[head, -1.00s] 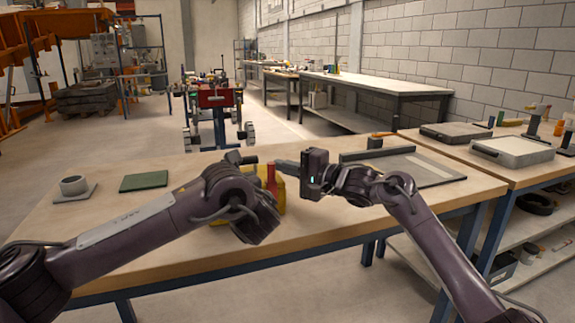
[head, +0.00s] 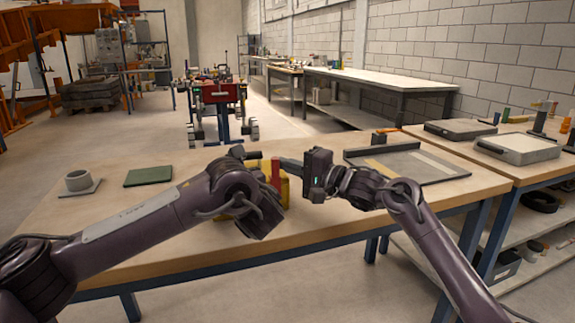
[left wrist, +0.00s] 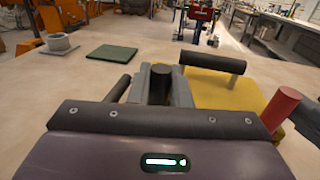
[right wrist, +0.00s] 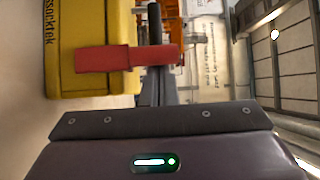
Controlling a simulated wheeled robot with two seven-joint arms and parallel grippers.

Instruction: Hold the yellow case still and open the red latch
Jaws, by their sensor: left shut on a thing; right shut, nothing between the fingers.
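The yellow case (head: 285,192) stands on the wooden table, partly hidden by my left arm. It also shows in the left wrist view (left wrist: 222,92) and the right wrist view (right wrist: 90,20). The red latch (head: 275,173) sits at the case's right side and stands up there in the left wrist view (left wrist: 283,107). My right gripper (head: 283,161) is shut and empty beside the latch. In the right wrist view the latch (right wrist: 108,58) overlaps my fingers; I cannot tell whether they touch.
A green pad (head: 148,176) and a grey ring on a plate (head: 79,182) lie at the table's left. A flat grey tray (head: 440,178) lies at the right. The table front is mostly clear under my arms. Another bench with grey boxes (head: 515,147) adjoins on the right.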

